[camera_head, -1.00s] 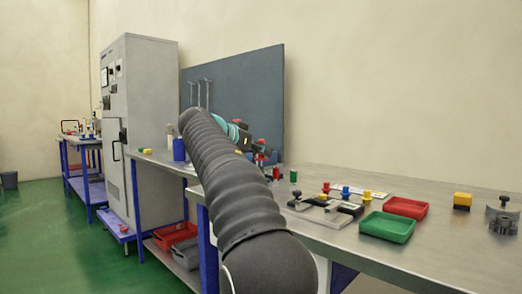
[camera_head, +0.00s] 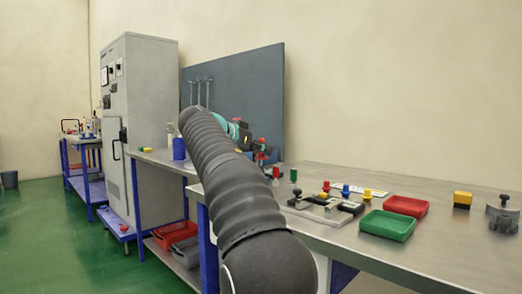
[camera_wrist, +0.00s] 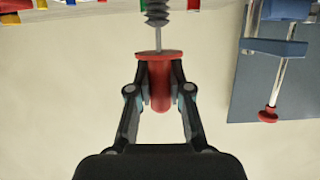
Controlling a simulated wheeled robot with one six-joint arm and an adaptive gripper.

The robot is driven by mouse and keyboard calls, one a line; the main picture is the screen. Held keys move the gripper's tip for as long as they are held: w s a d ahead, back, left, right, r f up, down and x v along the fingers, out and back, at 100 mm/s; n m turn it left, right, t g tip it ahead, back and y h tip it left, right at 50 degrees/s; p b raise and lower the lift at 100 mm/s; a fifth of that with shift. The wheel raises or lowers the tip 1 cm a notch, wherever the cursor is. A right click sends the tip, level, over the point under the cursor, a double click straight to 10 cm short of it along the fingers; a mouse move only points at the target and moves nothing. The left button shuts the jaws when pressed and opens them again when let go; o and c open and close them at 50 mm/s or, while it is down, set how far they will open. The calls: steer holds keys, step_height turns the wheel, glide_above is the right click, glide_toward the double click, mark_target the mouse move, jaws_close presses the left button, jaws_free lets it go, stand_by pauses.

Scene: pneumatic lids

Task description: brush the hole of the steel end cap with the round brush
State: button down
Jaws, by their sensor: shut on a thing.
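In the wrist view my gripper (camera_wrist: 159,88) is shut on the red handle of the round brush (camera_wrist: 160,95). The brush's thin metal stem and dark bristles (camera_wrist: 157,14) point to the top of the picture, away from the palm. The bristles run out of the frame and touch nothing that I can see. In the head view my arm hides most of the gripper. I cannot make out the steel end cap for certain in either view.
A blue clamp (camera_wrist: 275,45) with a steel rod and red knob shows in the wrist view. On the bench are a green tray (camera_head: 387,226), a red tray (camera_head: 406,206), a yellow-black block (camera_head: 462,199), a grey metal piece (camera_head: 502,214) and several coloured pieces. Bare steel lies around them.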

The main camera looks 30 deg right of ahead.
mark_target(256, 158)
steer(key=shift+f, duration=0.2)
steer(key=shift+f+b, duration=0.45)
steer(key=shift+b, duration=0.15)
steer(key=shift+f, duration=0.1)
steer(key=shift+f+b, duration=0.9)
steer(key=shift+b, duration=0.05)
stand_by(0.6)
steer(key=shift+r, duration=0.15)
steer(key=shift+r+p, duration=2.75)
steer(key=shift+r, duration=0.65)
stand_by(1.3)
stand_by(0.5)
